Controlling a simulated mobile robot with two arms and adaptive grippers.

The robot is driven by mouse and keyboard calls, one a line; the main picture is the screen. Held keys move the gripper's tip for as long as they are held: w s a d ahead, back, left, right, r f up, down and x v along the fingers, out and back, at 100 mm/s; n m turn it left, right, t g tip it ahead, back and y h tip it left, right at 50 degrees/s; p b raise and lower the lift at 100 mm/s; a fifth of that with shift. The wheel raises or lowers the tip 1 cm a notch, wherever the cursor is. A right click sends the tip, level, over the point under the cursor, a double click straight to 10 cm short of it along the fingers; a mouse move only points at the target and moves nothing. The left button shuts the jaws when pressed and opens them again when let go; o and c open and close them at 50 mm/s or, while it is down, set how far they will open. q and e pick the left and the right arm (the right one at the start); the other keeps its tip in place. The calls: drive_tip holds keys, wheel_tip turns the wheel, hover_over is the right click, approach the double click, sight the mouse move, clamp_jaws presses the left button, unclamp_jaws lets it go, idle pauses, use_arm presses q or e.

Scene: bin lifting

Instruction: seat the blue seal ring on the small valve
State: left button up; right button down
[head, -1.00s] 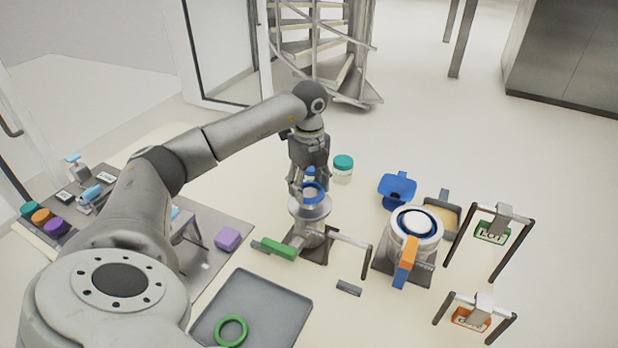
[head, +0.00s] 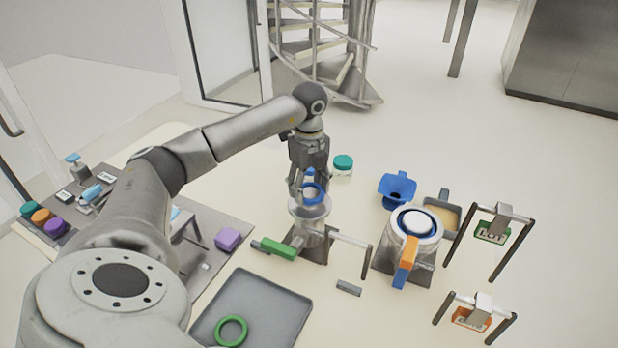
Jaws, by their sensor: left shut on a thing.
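My left gripper (head: 307,185) points down over the small valve and is shut on the blue seal ring (head: 314,200). The small valve (head: 312,228) is a grey metal body with a wide round rim and a green handle (head: 278,249). The ring looks tilted, just above or at the valve's open top; I cannot tell whether it touches the rim. The fingers hide part of the ring. My right gripper is not in view.
A larger valve (head: 413,236) with an orange and blue handle stands to the right, with a blue funnel (head: 397,188) behind it. A teal-lidded jar (head: 343,165) stands behind the small valve. A grey tray (head: 262,304) holds a green ring (head: 231,331). Two sign frames stand at right.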

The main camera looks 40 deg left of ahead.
use_arm(q)
drive_tip(key=shift+f+b, duration=0.45)
drive_tip(key=shift+f, duration=0.65)
idle(1.2)
drive_tip(key=o, duration=0.9)
drive_tip(key=shift+o, duration=0.5)
drive_tip(key=o, duration=0.3)
drive_tip(key=shift+o, duration=0.2)
drive_tip(key=shift+r, duration=0.15)
